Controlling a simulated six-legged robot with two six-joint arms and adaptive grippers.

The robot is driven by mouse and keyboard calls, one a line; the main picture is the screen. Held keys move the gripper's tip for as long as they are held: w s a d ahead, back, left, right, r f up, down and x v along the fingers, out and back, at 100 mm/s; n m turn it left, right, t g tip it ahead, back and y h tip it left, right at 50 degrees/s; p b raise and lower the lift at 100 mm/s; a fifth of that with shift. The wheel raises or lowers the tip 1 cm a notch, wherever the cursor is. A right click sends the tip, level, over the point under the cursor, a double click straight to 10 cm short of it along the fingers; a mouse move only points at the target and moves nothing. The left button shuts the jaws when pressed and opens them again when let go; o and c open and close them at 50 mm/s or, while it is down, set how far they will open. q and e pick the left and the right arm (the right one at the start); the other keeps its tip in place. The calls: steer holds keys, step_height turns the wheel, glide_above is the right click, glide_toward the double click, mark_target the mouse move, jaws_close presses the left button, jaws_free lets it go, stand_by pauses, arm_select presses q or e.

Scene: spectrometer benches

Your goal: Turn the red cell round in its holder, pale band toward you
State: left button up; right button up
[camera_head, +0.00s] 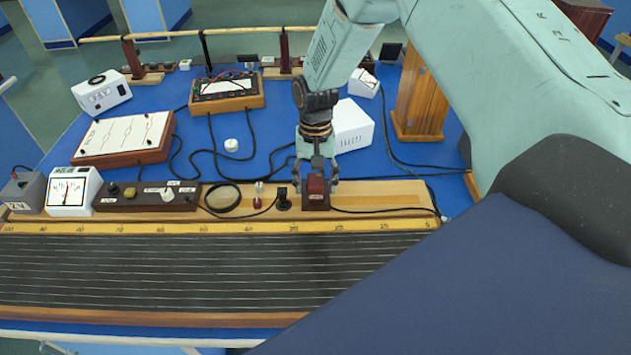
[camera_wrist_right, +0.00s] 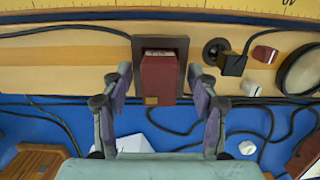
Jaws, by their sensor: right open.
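The red cell (camera_head: 316,184) stands upright in its dark square holder (camera_head: 315,203) on the wooden strip behind the long ruled board. In the right wrist view the cell (camera_wrist_right: 158,78) shows with the holder (camera_wrist_right: 181,45) around its base. A small tan patch shows on the cell's end nearer the bottom of that view; I cannot tell if it is the pale band. No pale band shows clearly in the head view. My right gripper (camera_head: 317,173) is open, one finger on each side of the cell, with gaps visible in the wrist view (camera_wrist_right: 159,76). My left gripper is not in view.
A black socket (camera_head: 283,201) with a cable and a round lens-like ring (camera_head: 222,198) stand left of the holder. A white box (camera_head: 352,126) and wooden block (camera_head: 419,105) stand behind. Black cables (camera_head: 385,178) run close by. The ruled board (camera_head: 200,270) in front is clear.

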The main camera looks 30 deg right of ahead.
step_height(320, 180, up, 12)
steer(key=w, duration=0.1)
steer(key=shift+d, duration=0.4)
steer(key=shift+w, duration=0.1)
